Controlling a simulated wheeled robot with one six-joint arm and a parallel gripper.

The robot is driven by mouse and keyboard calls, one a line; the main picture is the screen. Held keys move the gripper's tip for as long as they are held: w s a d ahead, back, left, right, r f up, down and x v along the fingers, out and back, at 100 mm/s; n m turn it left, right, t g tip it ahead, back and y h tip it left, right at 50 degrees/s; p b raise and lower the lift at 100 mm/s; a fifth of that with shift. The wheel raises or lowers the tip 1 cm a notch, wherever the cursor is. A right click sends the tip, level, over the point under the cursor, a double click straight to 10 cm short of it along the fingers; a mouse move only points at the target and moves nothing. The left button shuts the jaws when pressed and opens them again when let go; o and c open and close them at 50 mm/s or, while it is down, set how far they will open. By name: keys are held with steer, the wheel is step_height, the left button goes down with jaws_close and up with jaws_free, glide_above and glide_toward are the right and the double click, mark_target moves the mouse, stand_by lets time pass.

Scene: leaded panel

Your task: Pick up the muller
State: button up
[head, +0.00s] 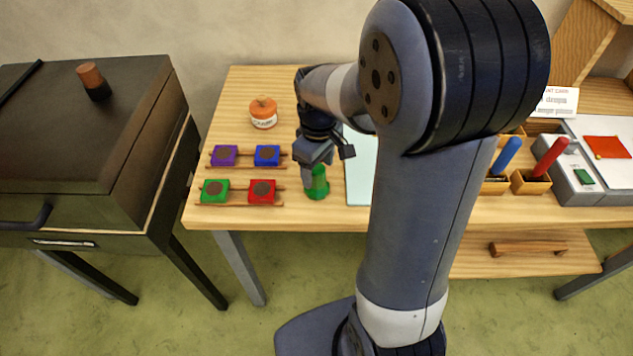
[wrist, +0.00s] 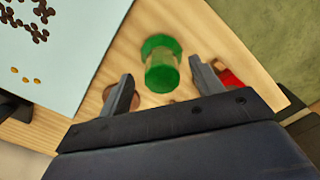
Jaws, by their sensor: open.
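The muller (head: 318,187) is a green, glassy piece with a round wider base, standing upright on the wooden table near its front edge. My gripper (head: 316,170) is over it, pointing down, and partly hides its top in the head view. In the wrist view the muller (wrist: 162,72) shows between the two spread fingers of my gripper (wrist: 161,69), with a gap on each side. The fingers do not appear to touch it. Nothing is held.
Purple, blue, green and red blocks (head: 263,192) sit on wooden rails left of the muller. A pale sheet (head: 360,170) lies close on its right. An orange-lidded jar (head: 263,113) stands behind. My arm hides the table's middle.

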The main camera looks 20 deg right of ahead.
mark_target(317, 178)
steer(key=shift+a+f, duration=0.1)
steer(key=shift+f, duration=1.9)
steer(key=shift+c, duration=0.4)
jaws_close()
